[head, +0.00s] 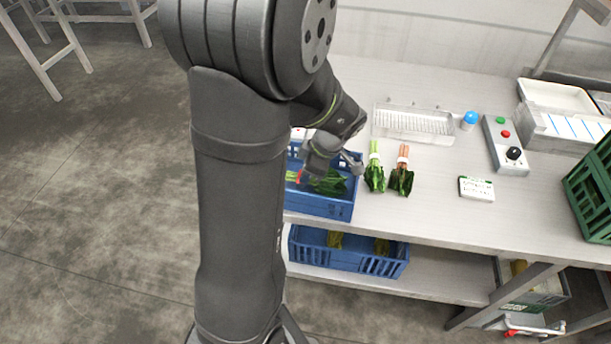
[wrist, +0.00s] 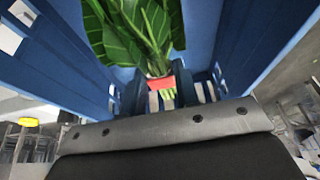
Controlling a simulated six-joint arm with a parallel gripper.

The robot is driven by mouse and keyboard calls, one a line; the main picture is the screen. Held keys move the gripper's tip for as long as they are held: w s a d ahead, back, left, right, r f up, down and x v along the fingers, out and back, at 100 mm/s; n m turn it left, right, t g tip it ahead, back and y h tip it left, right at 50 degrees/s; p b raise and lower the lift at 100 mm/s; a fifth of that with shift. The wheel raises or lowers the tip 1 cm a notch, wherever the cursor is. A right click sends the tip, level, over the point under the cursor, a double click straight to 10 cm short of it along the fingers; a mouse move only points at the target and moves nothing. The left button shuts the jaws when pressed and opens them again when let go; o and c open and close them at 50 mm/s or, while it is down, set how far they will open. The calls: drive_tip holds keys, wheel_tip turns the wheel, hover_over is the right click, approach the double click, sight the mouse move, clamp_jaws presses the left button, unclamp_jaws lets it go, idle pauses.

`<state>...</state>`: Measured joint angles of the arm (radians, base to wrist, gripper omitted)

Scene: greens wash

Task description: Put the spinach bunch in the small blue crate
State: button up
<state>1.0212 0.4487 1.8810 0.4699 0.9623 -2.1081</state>
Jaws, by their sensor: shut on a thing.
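My gripper (head: 340,163) reaches down over the blue crate (head: 318,205) at the left end of the table. In the wrist view my gripper (wrist: 168,97) is shut on the stems of a leafy green bunch, the spinach bunch (wrist: 135,28), at its red band. Its broad leaves point away from the fingers, between the blue crate walls (wrist: 55,55). In the head view green leaves (head: 329,184) show inside the crate below the gripper. My arm hides the crate's left part. Whether the leaves touch the crate floor cannot be told.
Two leafy bunches, one green-stemmed (head: 374,178) and one reddish-stemmed (head: 402,180), lie just right of the crate. A wire rack (head: 412,123) stands behind them. Another blue crate (head: 345,260) sits on the lower shelf. A green crate (head: 590,195) stands far right.

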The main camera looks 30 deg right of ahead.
drive_tip(key=shift+f, duration=0.65)
drive_tip(key=shift+f, duration=0.1)
drive_tip(key=o, duration=1.1)
drive_tip(key=v, duration=1.2)
